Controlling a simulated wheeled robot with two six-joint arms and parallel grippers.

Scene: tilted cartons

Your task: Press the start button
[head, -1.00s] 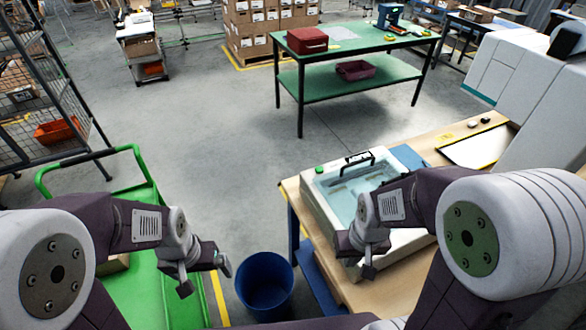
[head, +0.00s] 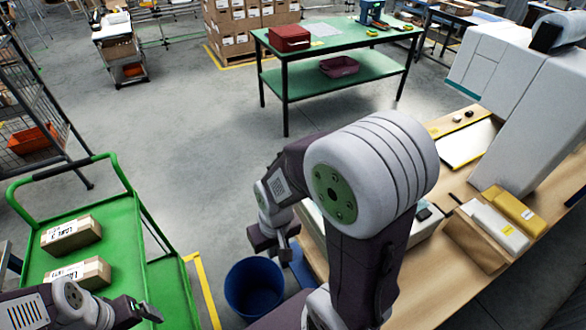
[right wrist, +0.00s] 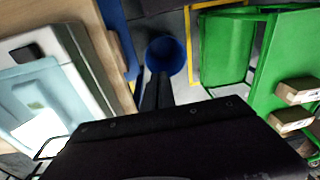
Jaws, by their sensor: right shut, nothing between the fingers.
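The white machine with a light-blue lid (right wrist: 42,85) shows at the left of the right wrist view. In the head view my right arm covers most of it; a pale edge (head: 311,222) shows beside the arm. The green start button is hidden in the head view now, and I cannot pick it out surely in the right wrist view. My right gripper (head: 279,243) is shut and empty, left of the machine. Its fingers (right wrist: 155,92) point toward the blue bin in the wrist view. My left gripper (head: 144,311) is low at the left, by the green cart; its opening is unclear.
A blue bin (head: 254,288) stands on the floor below my right gripper. A green cart (head: 128,222) carries cartons (head: 72,235). The wooden table (head: 440,283) holds white and yellow packages (head: 515,212) at right. A green table (head: 350,43) stands behind clear floor.

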